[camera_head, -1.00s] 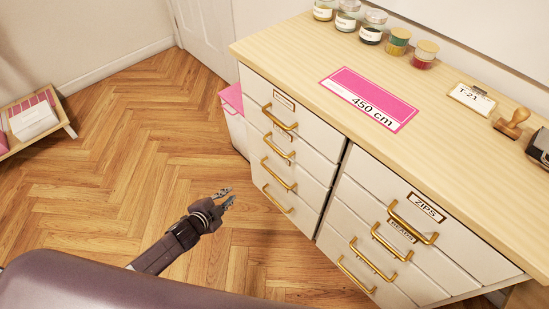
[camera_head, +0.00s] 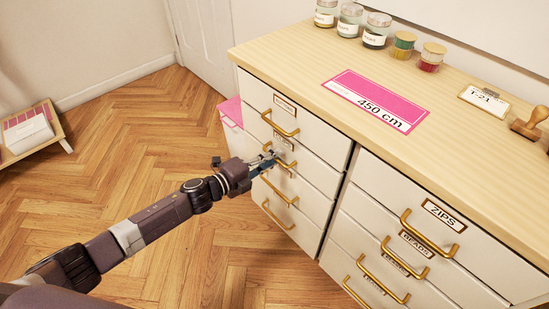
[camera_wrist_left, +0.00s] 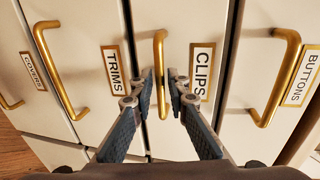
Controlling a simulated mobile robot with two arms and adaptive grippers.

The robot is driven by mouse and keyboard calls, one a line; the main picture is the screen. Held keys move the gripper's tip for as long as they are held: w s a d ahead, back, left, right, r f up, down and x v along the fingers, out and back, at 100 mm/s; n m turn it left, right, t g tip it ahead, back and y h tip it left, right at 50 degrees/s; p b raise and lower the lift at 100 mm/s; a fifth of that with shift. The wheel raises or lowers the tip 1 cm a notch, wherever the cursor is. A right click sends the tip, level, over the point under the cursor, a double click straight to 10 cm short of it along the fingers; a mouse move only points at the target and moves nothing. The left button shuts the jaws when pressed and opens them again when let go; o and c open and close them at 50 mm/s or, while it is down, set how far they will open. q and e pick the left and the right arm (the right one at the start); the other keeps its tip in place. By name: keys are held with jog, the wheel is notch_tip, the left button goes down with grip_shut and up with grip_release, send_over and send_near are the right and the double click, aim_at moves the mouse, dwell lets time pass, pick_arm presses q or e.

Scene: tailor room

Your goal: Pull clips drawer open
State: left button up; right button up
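The clips drawer (camera_head: 312,166) is second from the top in the left column of the cabinet, and its front looks flush with its neighbours. In the left wrist view its CLIPS label (camera_wrist_left: 203,72) sits right of its brass handle (camera_wrist_left: 159,72). My left gripper (camera_head: 268,156) is at this handle, hiding part of it in the head view. In the left wrist view the fingers (camera_wrist_left: 164,88) are apart, one on each side of the handle, the left one very close to it. Whether they touch it I cannot tell. My right gripper is not in view.
The buttons drawer (camera_wrist_left: 257,40) is above, with the trims drawer (camera_wrist_left: 85,25) and covers drawer (camera_wrist_left: 25,35) below. A second drawer column with a zips drawer (camera_head: 385,195) stands to the right. Jars (camera_head: 349,20) stand on the cabinet top.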

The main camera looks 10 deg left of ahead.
pick_arm(q)
jog(key=shift+w+d, duration=0.2)
jog(key=shift+w, duration=0.1)
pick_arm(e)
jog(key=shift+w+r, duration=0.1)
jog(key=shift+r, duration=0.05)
pick_arm(q)
grip_shut()
jog(key=shift+s+a+f, duration=0.1)
